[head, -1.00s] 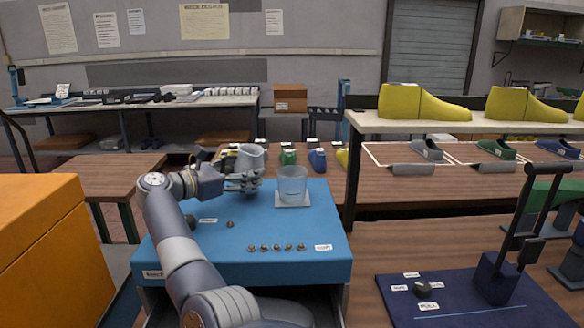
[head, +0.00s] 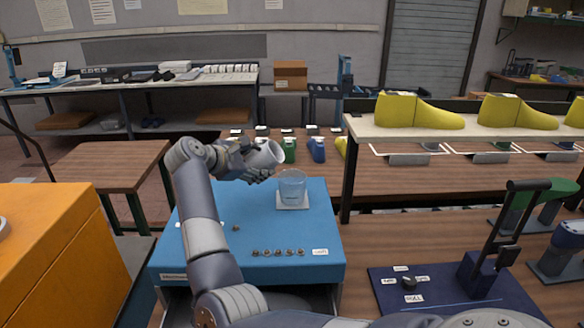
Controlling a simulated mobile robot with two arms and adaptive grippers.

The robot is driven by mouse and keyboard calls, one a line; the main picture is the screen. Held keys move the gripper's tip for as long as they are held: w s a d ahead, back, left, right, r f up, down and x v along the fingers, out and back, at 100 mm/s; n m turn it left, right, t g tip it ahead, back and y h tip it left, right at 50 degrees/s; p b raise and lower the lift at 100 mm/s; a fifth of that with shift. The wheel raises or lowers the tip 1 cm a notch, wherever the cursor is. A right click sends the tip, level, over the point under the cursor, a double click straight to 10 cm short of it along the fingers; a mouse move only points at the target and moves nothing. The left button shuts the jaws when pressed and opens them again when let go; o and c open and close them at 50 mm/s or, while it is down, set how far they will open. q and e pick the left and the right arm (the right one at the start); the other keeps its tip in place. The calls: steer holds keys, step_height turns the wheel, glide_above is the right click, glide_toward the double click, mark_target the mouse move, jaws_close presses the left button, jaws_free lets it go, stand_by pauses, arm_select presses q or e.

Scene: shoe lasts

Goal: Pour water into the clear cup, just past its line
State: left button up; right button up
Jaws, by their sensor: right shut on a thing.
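No stream of water shows. The fingers partly hide the jug's lower side. My left gripper is not in view.
Several small knobs (head: 278,252) line the front of the bench top beside a white label (head: 320,252). Green (head: 289,150) and blue (head: 318,150) things stand behind. An orange cabinet (head: 50,245) is at left, a shelf with yellow shoe lasts (head: 415,112) at right.

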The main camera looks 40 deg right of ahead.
steer(key=shift+r+m+t+y+p, duration=0.3)
steer(key=shift+r+t+y+p, duration=0.1)
steer(key=shift+r+p, duration=0.4)
steer(key=shift+f, duration=0.35)
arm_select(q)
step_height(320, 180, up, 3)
arm_select(e)
steer(key=shift+f+m+t+y, duration=0.15)
steer(key=shift+m+t+y, duration=0.15)
steer(key=shift+m, duration=0.1)
arm_select(q)
steer(key=shift+p, duration=0.3)
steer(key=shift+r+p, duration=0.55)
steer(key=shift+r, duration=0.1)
arm_select(e)
steer(key=shift+f+m+t+y, duration=0.25)
steer(key=shift+m+t+y, duration=0.15)
steer(key=shift+m+y, duration=0.1)
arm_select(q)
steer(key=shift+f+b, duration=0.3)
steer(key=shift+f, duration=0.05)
arm_select(e)
steer(key=shift+s+d+r+m+t+y, duration=0.15)
steer(key=shift+s+d+r+m+t, duration=0.1)
steer(key=shift+r, duration=0.25)
steer(key=shift+s+d+r+m+t+y, duration=0.15)
steer(key=shift+s+r, duration=0.05)
steer(key=shift+r, duration=0.3)
